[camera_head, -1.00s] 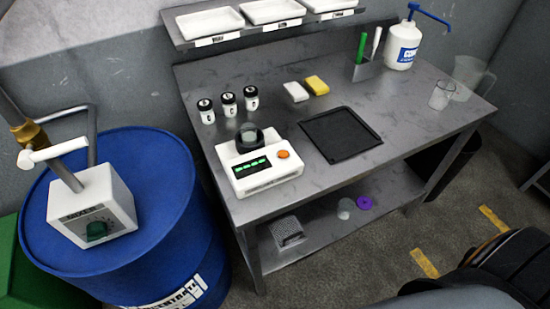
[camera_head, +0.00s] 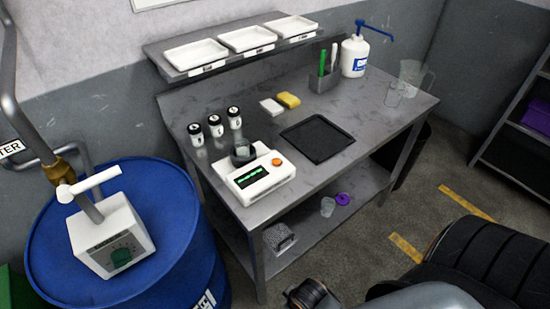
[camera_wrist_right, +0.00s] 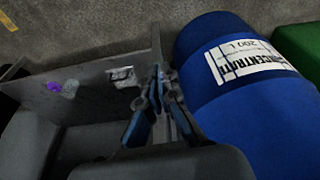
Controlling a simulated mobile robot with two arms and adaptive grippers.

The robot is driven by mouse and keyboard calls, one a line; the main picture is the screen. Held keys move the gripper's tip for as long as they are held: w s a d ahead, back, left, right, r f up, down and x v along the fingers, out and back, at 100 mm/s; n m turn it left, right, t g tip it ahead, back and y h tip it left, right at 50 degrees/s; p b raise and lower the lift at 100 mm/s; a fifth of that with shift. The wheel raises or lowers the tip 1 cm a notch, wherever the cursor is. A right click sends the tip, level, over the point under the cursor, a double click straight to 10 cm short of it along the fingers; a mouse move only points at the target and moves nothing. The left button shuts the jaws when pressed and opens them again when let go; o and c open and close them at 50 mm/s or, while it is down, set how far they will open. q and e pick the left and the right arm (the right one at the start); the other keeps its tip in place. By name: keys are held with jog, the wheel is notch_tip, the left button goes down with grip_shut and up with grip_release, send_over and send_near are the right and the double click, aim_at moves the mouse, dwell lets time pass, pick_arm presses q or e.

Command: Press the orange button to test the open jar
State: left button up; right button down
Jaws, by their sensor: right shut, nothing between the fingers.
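The white tester (camera_head: 262,184) with a green-lit display stands at the left front of the steel bench. Its orange button (camera_head: 277,162) is on the top right of its face. An open clear jar (camera_head: 242,147) sits in the dark round holder at the tester's back; no lid is on it. My right gripper (camera_wrist_right: 159,72) shows in the right wrist view, shut and empty, with the bench's lower shelf and the blue drum beyond it. It is not touching the tester. My left gripper is not in view.
Several small black-capped jars (camera_head: 215,127) stand behind the tester. A black mat (camera_head: 317,138) lies to its right. A clear jar (camera_head: 327,207) and purple lid (camera_head: 343,199) are on the lower shelf. A blue drum (camera_head: 170,220) stands left of the bench.

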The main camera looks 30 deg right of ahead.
jog(key=w+r+t+p, duration=0.1)
jog(key=w+r, duration=0.2)
jog(key=r, duration=0.4)
jog(key=w+r+t+y+p, duration=0.1)
jog(key=w+r, duration=0.2)
jog(key=r, duration=0.3)
jog(key=w+r+p, duration=0.1)
jog(key=w+r, duration=0.2)
jog(key=r, duration=0.4)
jog(key=w+d+r+m+t, duration=0.1)
jog(key=w+d+r+m, duration=0.2)
jog(key=w+d, duration=0.3)
jog(key=w+d+r+m+t, duration=0.2)
jog(key=w+d+r, duration=0.3)
jog(key=w, duration=0.5)
jog(key=w+d+r+m+t, duration=0.1)
jog(key=w+d+r+m, duration=0.3)
jog(key=w, duration=0.4)
jog(key=d+r, duration=0.1)
jog(key=d, duration=0.1)
jog(key=shift+d+r, duration=0.3)
jog(key=shift+f, duration=0.15)
